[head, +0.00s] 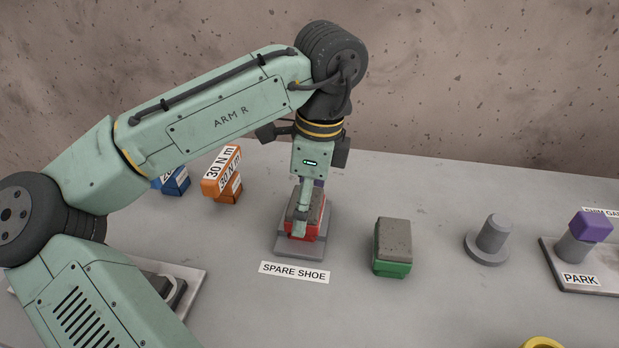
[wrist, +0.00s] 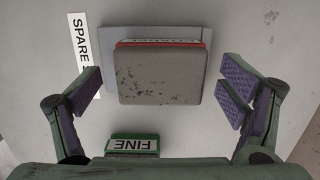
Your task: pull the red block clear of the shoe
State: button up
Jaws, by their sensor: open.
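The red block (head: 319,231) has a speckled grey top and sits on the flat grey shoe (head: 290,246) behind the "SPARE SHOE" label. In the wrist view, the block shows as a grey face with a red, labelled edge (wrist: 160,43), over the pale shoe (wrist: 226,42). My gripper (head: 309,206) points down over the block, and one finger hides part of it in the head view. In the wrist view my gripper (wrist: 163,92) is open, with purple-padded fingers on either side of the block and a visible gap at each side. Contact below is not visible.
A green block (head: 391,269) with a grey top stands to the right. Further right are a grey peg (head: 494,234) and a purple-capped post (head: 590,227) on the "PARK" plate. Orange (head: 221,175) and blue (head: 176,182) blocks stand behind left. Slab between green block and peg is clear.

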jog(key=shift+a+f, duration=0.1)
jog(key=shift+f, duration=0.6)
jog(key=shift+c, duration=0.4)
jog(key=c, duration=1.4)
jog(key=shift+s, duration=0.1)
jog(key=shift+s+a+p, duration=0.3)
jog(key=shift+s+p, duration=0.05)
jog(key=shift+s, duration=1.05)
jog(key=shift+s+a+p, duration=0.25)
jog(key=shift+s+p, duration=0.1)
jog(key=shift+s, duration=1)
jog(key=shift+s+a+p, duration=0.3)
jog(key=shift+s+p, duration=0.05)
jog(key=shift+s, duration=1.05)
jog(key=shift+r, duration=0.15)
